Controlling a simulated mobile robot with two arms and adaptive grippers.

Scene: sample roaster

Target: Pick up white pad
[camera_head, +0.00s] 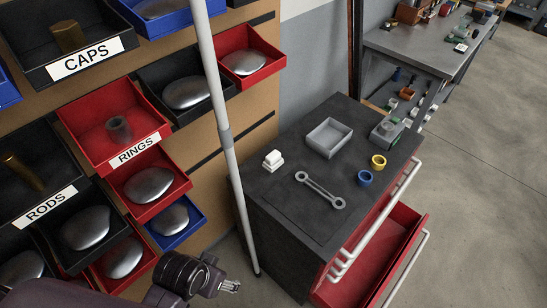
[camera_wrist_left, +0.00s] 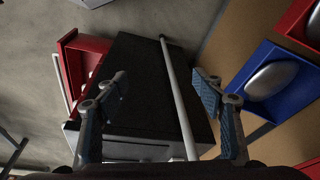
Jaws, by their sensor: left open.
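The white pad (camera_head: 272,160) is a small white block with a stepped, stacked shape. It sits on the dark cart top (camera_head: 290,205), near its left edge. It does not show in the left wrist view. My left gripper (camera_head: 230,287) is low at the bottom of the head view, left of the cart and apart from the pad. In the left wrist view my left gripper (camera_wrist_left: 160,92) is open, with its two fingers wide apart and nothing held. A pale pole (camera_wrist_left: 178,95) crosses the view between the fingers. My right gripper is not in view.
The pale pole (camera_head: 222,120) stands upright between bin rack and cart. The cart top holds a grey tray (camera_head: 329,138), a wrench (camera_head: 320,190), a blue ring (camera_head: 365,177) and a yellow ring (camera_head: 378,162). A red drawer (camera_head: 375,255) is open at right.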

